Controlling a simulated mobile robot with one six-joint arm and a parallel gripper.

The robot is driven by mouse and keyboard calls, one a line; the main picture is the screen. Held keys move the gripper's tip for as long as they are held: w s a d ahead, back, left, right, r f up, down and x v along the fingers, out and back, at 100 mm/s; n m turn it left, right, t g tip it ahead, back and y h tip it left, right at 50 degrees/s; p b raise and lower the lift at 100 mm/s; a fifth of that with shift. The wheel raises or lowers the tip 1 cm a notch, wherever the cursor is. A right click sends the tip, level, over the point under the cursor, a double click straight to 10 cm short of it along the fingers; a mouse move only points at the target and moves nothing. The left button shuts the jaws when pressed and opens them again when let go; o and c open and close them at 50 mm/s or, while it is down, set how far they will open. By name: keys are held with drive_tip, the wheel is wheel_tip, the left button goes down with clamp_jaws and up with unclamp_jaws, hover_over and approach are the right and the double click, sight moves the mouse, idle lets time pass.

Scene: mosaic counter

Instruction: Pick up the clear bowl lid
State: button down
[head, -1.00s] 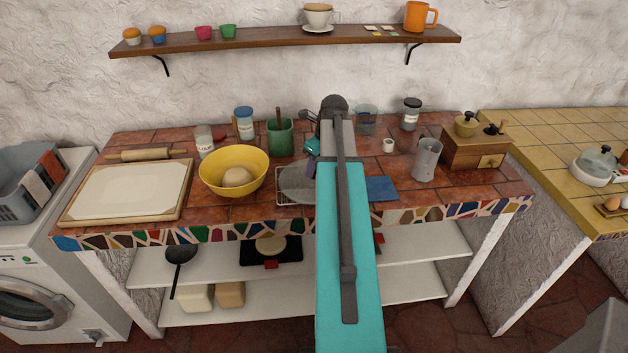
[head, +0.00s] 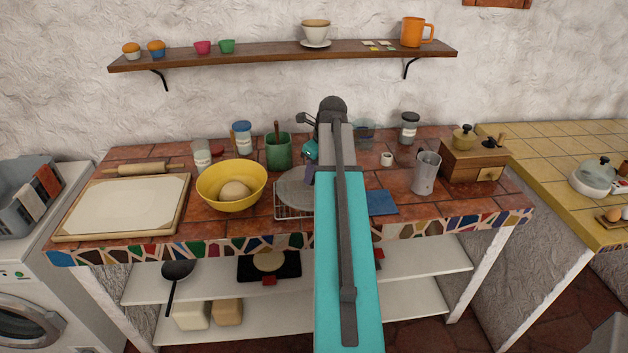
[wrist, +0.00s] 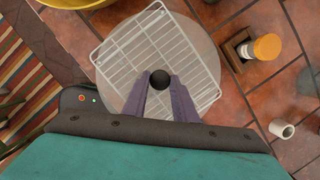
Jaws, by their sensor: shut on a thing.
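The clear bowl lid (wrist: 118,75) shows in the wrist view as a see-through disc with a dark round knob, over a white wire rack (wrist: 128,42). My gripper (wrist: 160,82) has its two purple fingers closed on the knob, one on each side. In the head view the lid (head: 293,187) is a pale disc over the rack, its right part hidden behind my arm. Only a bit of the purple fingers shows there. I cannot tell whether the lid touches the rack or hangs slightly above it.
A yellow bowl (head: 214,196) with dough stands left of the rack. A green pot (head: 279,151) is behind it. A blue cloth (head: 382,203), small white cup (head: 387,159) and metal jug (head: 425,175) are to the right. A wall shelf (head: 270,51) runs above the counter.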

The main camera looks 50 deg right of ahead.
drive_tip(key=s+r+b, duration=0.1)
drive_tip(key=s+b, duration=0.3)
drive_tip(key=s, duration=1.2)
drive_tip(key=shift+d+r, duration=0.3)
drive_tip(key=shift+r, duration=0.05)
